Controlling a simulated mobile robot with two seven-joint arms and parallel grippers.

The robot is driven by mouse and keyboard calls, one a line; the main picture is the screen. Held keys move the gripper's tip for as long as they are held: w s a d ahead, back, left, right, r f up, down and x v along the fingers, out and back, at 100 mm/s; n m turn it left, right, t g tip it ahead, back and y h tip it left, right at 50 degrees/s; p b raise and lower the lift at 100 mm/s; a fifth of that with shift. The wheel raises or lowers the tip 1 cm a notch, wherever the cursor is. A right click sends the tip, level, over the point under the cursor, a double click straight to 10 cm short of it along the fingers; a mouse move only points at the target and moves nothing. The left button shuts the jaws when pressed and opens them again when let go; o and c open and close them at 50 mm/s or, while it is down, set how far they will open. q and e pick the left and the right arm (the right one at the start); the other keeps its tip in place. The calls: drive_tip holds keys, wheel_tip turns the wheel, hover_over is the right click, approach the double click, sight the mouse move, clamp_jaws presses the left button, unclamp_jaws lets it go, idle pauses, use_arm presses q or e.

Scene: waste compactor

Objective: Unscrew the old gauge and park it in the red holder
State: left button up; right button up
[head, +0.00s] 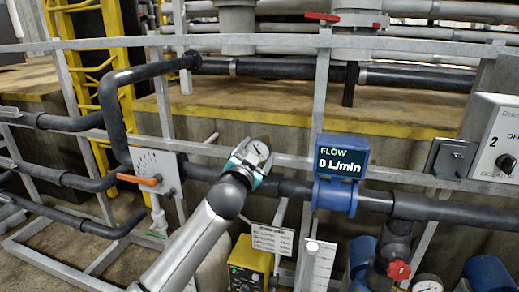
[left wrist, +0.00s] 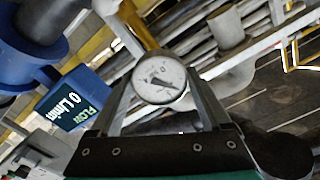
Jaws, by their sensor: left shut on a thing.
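The gauge (head: 258,150) is a round white dial with a dark needle, seen in the middle of the head view in front of the black pipe. My left gripper (head: 248,160) is shut on it. In the left wrist view the gauge (left wrist: 159,72) sits between the two fingers of my left gripper (left wrist: 161,90), its face toward the camera. The gauge's stem is hidden, so I cannot tell whether it touches the pipe. I cannot make out a red holder in either view. My right gripper is not in view.
A blue flow meter (head: 337,183) reading 0 L/min sits on the black pipe (head: 420,208) right of the gauge. An orange-handled valve plate (head: 155,170) is to the left. A red valve knob (head: 399,270) and another gauge (head: 428,285) are at lower right. Grey rails cross behind.

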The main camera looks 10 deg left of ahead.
use_arm(q)
drive_tip(key=c, duration=0.4)
drive_tip(key=n, duration=0.5)
drive_tip(key=shift+p, duration=0.4)
drive_tip(key=n+p, duration=0.1)
drive_tip(key=n, duration=0.3)
drive_tip(key=shift+r+p, duration=0.1)
drive_tip(key=shift+p, duration=0.25)
drive_tip(key=shift+n, duration=0.7)
